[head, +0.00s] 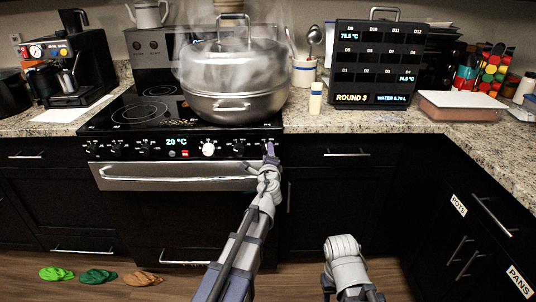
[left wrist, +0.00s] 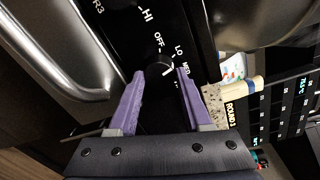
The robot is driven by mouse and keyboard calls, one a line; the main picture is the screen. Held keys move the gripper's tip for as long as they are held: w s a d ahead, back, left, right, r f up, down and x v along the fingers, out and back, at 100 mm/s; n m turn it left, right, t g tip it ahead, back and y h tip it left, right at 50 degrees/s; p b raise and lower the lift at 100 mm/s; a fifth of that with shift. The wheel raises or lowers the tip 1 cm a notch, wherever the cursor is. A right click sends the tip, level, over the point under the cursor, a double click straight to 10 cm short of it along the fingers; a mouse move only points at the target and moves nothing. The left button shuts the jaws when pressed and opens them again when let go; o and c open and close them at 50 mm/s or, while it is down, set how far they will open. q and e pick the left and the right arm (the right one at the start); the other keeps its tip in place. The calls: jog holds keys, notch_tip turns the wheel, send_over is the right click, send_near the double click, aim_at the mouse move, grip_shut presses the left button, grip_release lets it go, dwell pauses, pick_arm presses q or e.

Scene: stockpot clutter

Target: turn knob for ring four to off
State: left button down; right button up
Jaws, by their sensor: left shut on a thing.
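The black stove knob (left wrist: 157,66) at the right end of the control panel shows in the left wrist view, with HI, OFF, LO and MED printed around it. A small white mark shows on its lower right side, on the LO–MED side and away from OFF; its exact setting is hard to read. My left gripper (head: 269,152) is at this knob in the head view and largely hides it. In the left wrist view its purple fingers stand on either side of the knob, shut on it. An R3 label (left wrist: 97,6) shows at the top left.
A large steaming stockpot (head: 235,80) stands on the cooktop (head: 135,112). The oven handle (head: 175,184) runs below the panel. A white knob (head: 208,148) and several black knobs line the panel. A black display board (head: 378,62) stands on the counter at right.

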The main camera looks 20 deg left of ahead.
pick_arm(q)
jog(key=n, duration=0.5)
jog(key=n+h, duration=0.1)
jog(key=n, duration=0.3)
jog(key=shift+s+a+n+t, duration=0.1)
jog(key=shift+n+t, duration=0.2)
jog(key=shift+n, duration=0.1)
dwell(0.4)
jog(key=shift+c, duration=1.7)
grip_release()
jog(key=shift+s, duration=0.1)
jog(key=v, duration=0.7)
jog(key=shift+s, duration=0.25)
